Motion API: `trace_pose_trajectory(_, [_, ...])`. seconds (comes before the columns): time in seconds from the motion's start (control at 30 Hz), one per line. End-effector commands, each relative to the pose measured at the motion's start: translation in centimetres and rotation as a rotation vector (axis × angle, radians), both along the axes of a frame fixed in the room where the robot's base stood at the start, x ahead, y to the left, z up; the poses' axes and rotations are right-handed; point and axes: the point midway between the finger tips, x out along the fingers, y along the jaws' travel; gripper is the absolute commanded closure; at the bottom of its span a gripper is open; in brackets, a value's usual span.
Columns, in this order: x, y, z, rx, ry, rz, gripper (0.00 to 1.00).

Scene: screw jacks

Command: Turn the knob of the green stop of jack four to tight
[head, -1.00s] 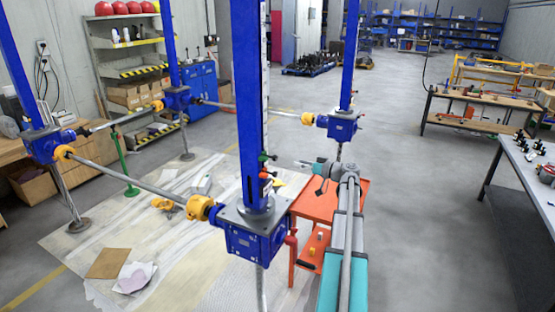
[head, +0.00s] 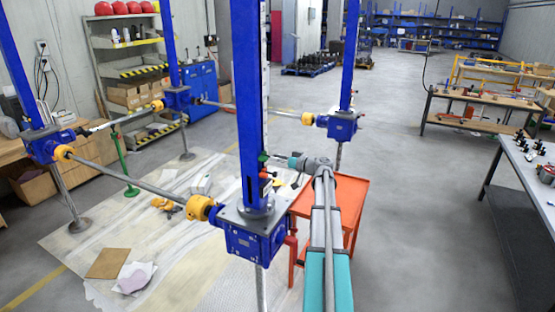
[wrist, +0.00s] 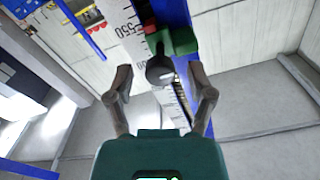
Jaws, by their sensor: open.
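The nearest jack has a blue post (head: 249,95) on a blue gearbox (head: 256,238); I see no number on it. Its green stop (head: 263,157) sits on the post just above a red stop (head: 265,175). In the wrist view the green stop (wrist: 184,41) carries a dark round knob (wrist: 160,70) facing me. My gripper (wrist: 160,72) is open, one finger on each side of the knob, with gaps visible on both sides. I cannot tell the depth between fingertips and knob. In the head view my gripper (head: 276,158) is small, beside the stop.
A white scale (wrist: 138,45) runs along the post beside the stops. An orange cart (head: 352,195) stands under my arm. Yellow-coupled shafts (head: 130,180) join the nearest jack to others on the left and behind. Floor to the right is clear up to a grey workbench (head: 535,185).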

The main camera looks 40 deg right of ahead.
Motion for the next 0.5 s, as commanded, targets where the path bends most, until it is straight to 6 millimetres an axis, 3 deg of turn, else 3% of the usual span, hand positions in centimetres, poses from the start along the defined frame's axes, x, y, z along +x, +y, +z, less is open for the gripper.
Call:
trace_pose_trajectory(0.13, [-0.01,0.0,0.0,0.0,0.0,0.0,0.34])
trace_pose_trajectory(0.5, [-0.02,-0.01,0.0,0.0,0.0,0.0,1.0])
